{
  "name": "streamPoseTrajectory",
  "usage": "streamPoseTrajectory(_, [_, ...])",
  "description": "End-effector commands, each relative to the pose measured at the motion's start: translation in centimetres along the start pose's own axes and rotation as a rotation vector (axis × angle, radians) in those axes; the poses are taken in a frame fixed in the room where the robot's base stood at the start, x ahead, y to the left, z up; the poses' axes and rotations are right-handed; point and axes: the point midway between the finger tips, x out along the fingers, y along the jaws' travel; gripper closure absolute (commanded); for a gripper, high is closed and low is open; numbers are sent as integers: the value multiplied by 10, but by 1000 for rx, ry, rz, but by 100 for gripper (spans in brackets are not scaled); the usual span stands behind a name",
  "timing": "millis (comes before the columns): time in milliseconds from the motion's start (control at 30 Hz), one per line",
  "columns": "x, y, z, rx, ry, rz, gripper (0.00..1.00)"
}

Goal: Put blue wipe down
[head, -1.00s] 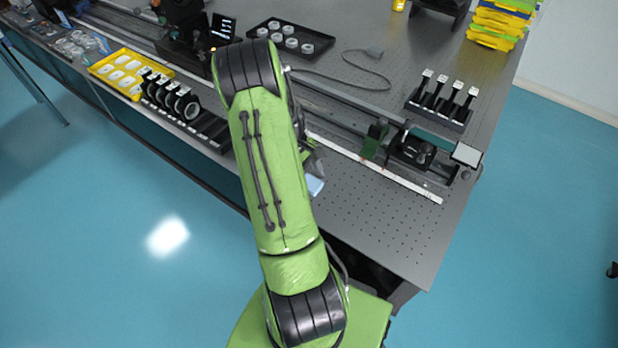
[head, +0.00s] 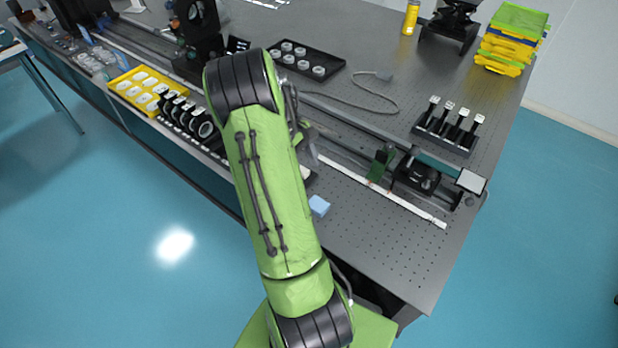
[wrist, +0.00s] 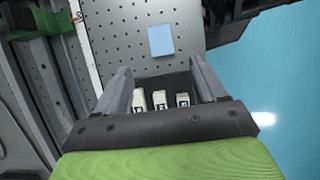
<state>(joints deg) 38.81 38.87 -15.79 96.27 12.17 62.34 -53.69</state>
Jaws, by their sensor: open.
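The blue wipe (head: 319,205) is a small light-blue square lying on the perforated table top, near its front edge and just right of my arm in the head view. In the wrist view the blue wipe (wrist: 161,40) lies flat on the table, ahead of the fingertips and apart from them. My gripper (wrist: 160,80) is open, with nothing between its two fingers. In the head view my green arm mostly hides the gripper.
A dark holder with several white-topped pieces (wrist: 161,100) shows between the fingers. A rail with a white scale strip (head: 385,192) runs behind the wipe. A rack of posts (head: 447,125) stands further right. The table's front right corner is clear.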

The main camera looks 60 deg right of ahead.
Motion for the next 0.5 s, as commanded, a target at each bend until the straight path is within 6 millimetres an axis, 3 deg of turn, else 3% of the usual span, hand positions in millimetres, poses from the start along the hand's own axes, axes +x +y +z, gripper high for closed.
streamPoseTrajectory(233, [-5,-1,-1,0,4,2,29])
streamPoseTrajectory(300, [-16,-10,-2,-3,30,13,29])
streamPoseTrajectory(367, [-37,-28,-4,-5,80,32,29])
streamPoseTrajectory(500, [-96,-100,2,-19,261,81,29])
